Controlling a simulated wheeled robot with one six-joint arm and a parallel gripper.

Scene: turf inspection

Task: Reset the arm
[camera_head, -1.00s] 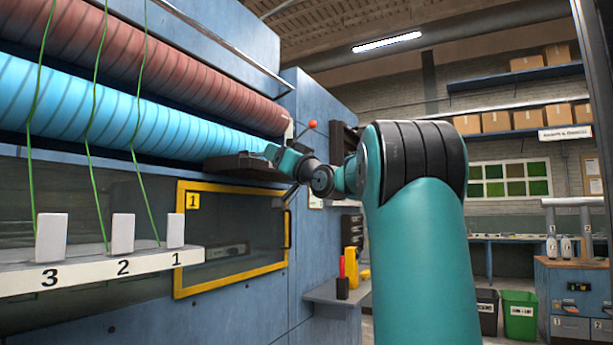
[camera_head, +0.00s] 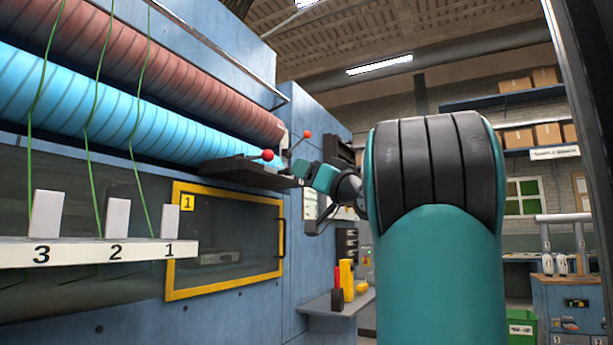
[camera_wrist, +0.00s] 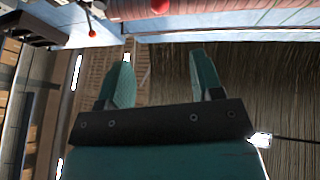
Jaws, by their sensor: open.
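My arm rises in the right half of the head view, with its far links bent toward the blue machine. My gripper shows clearly in the wrist view (camera_wrist: 160,80), with its two teal fingers apart and nothing between them. In the head view my gripper's fingers are mostly hidden behind the wrist, close to the machine's dark shelf (camera_head: 245,172). Two red ball-ended levers show, a lower one (camera_head: 267,155) by the shelf and an upper one (camera_head: 306,134); I cannot tell whether anything touches.
The blue machine has a red roller (camera_head: 180,75), a cyan roller (camera_head: 110,110) and a yellow-framed window (camera_head: 225,240). A white ledge (camera_head: 100,251) carries numbered white blocks with green strands. A small shelf (camera_head: 335,303) holds yellow and dark items. A green bin (camera_head: 521,328) stands right.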

